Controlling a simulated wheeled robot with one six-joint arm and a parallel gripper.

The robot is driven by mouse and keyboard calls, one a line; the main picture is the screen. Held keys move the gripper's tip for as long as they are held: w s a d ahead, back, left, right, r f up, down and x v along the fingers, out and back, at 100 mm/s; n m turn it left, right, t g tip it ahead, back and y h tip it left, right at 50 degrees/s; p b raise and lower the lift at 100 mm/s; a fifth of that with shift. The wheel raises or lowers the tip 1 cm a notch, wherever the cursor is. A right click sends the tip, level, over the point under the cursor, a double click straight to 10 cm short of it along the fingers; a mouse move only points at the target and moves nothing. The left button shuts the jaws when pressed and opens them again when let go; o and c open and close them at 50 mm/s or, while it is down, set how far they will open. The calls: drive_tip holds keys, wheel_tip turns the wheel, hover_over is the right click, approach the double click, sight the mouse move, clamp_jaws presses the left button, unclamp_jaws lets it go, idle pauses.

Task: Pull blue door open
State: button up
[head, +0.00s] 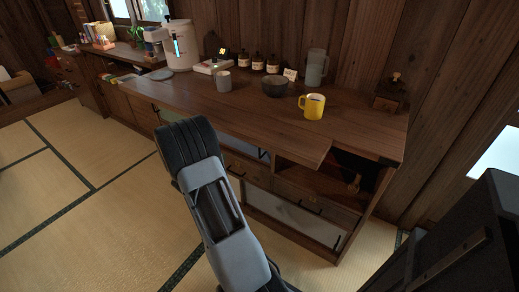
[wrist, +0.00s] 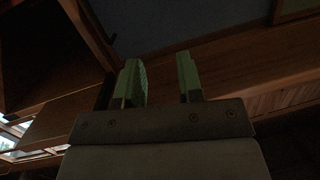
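A small blue patch (head: 262,154) shows below the counter in the head view, just right of my arm. It may be part of the blue door; most of it is hidden. In the wrist view my gripper (wrist: 159,68) has its two green fingers apart, with nothing clearly between them. A dark blue-grey surface (wrist: 205,30) lies beyond the fingertips; I cannot tell whether it is the door. In the head view my gripper is hidden behind my own arm, at the cabinet front. No contact with a handle can be made out.
The wooden cabinet (head: 285,128) has a board jutting out at its front. A yellow mug (head: 313,106), a dark bowl (head: 275,86) and a grey cup (head: 224,81) stand on top. A pale panel (head: 290,215) is lower down. Tatami floor (head: 90,205) is clear at left.

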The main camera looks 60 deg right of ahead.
drive_tip(key=s+d+f+m+g+h, duration=0.2)
drive_tip(key=s+d+f+g, duration=0.1)
drive_tip(key=s+g, duration=0.3)
drive_tip(key=shift+m, duration=0.3)
drive_tip(key=b+x, duration=0.2)
drive_tip(key=x, duration=1.1)
drive_tip(key=shift+s+d+r+b, duration=0.2)
drive_tip(key=shift+b, duration=0.1)
drive_tip(key=shift+c, duration=0.5)
clamp_jaws()
